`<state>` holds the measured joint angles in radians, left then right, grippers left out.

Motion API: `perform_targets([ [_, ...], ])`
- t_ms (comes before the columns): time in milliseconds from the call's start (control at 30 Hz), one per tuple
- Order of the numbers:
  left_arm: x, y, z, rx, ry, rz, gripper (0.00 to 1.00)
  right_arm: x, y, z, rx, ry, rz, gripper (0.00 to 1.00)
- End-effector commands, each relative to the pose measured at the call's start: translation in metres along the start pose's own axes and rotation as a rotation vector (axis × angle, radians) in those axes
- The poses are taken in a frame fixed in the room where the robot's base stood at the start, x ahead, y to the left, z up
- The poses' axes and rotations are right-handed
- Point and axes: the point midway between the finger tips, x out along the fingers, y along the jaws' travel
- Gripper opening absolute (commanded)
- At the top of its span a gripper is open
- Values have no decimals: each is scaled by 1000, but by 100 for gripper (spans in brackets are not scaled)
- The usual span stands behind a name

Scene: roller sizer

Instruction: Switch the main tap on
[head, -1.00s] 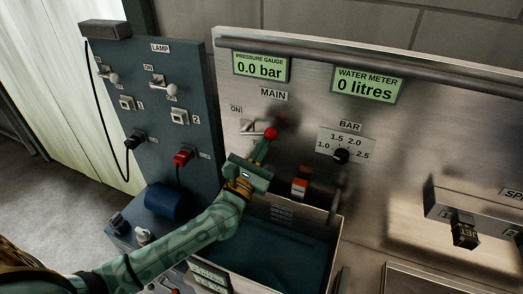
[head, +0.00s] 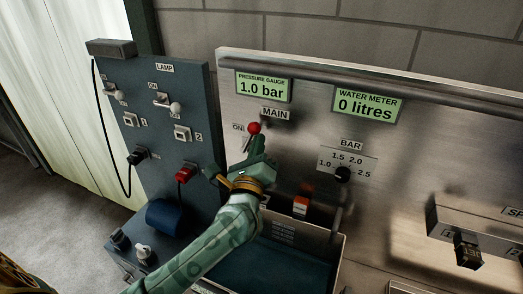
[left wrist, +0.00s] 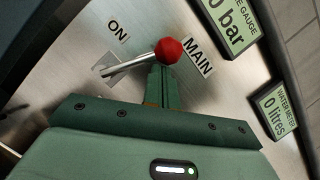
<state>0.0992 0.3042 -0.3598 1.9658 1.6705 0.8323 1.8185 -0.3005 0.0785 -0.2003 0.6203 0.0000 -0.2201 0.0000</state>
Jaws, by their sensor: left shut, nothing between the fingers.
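The main tap is a metal lever with a red ball knob (head: 254,128) on the steel panel, under the MAIN label (head: 275,114) and right of the ON label (head: 238,127). In the left wrist view the lever slants from its pivot up to the knob (left wrist: 168,50). My left gripper (head: 257,145) is shut and empty, its fingertips right below the knob; I cannot tell whether they touch. The gripper hides the lever's pivot in the head view. The pressure gauge (head: 263,87) reads 1.0 bar. My right gripper is not in view.
The water meter (head: 367,104) reads 0 litres. The BAR dial knob (head: 342,174) and an orange-red switch (head: 302,203) are right of my left gripper. The dark lamp panel (head: 185,90) with toggles and plugs stands to the left. An open bin (head: 340,262) lies below.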

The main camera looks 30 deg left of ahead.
Motion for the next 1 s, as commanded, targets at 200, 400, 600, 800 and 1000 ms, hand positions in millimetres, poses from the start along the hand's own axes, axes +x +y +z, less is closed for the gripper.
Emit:
perform_targets([
  [200, 3, 1, 8, -112, -2, 41, 0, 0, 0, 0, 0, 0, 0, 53],
  [400, 4, 2, 12, -169, -2, 61, 0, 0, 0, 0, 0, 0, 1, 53],
  [600, 5, 3, 13, -189, -1, 70, 0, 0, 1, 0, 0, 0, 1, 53],
  [800, 5, 3, 13, -191, -1, 71, 0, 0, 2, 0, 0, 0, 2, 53],
  [1000, 5, 3, 13, -190, -1, 70, 0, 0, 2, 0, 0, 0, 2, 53],
])
